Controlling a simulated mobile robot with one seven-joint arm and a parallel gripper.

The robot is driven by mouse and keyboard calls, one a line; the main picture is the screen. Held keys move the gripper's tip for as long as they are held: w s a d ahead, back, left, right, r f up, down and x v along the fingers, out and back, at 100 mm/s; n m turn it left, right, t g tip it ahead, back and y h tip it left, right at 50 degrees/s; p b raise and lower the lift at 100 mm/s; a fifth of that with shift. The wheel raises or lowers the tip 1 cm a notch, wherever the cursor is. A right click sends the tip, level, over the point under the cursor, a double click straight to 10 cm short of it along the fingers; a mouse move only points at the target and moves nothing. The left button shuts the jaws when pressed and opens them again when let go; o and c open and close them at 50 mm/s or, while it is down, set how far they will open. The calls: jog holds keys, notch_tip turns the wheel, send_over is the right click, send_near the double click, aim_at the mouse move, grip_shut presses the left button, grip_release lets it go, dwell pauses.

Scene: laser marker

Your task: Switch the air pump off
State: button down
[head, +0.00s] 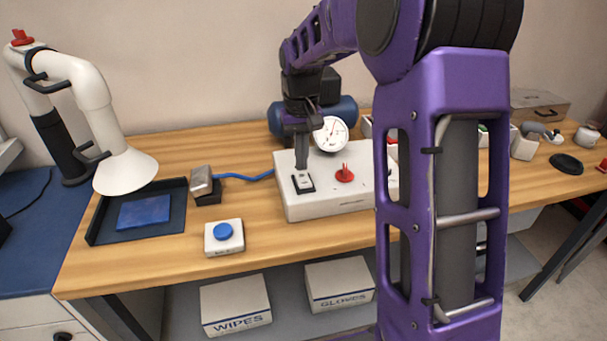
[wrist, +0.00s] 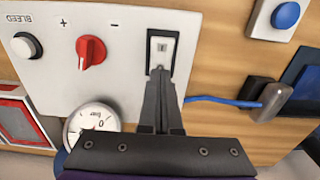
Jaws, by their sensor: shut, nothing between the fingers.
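The air pump's white box (head: 335,205) stands on the wooden bench. On its top is a rocker switch with a black frame (head: 303,184), which also shows in the wrist view (wrist: 161,45) with a small dark mark on its pale face. My gripper (head: 302,166) is shut and empty, pointing down at the switch. In the wrist view its fingertips (wrist: 160,74) overlap the switch's near edge; I cannot tell whether they touch it. The tips hide that end of the switch, and I cannot tell which way the rocker is tilted.
A blue button box (head: 224,237), a grey-headed tool on a blue hose (head: 201,182) and a black tray (head: 100,222) lie to the left.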

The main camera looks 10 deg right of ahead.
aim_at(302, 175)
notch_tip(302, 175, up, 6)
jog(key=p, duration=0.4)
jog(key=shift+f, duration=0.25)
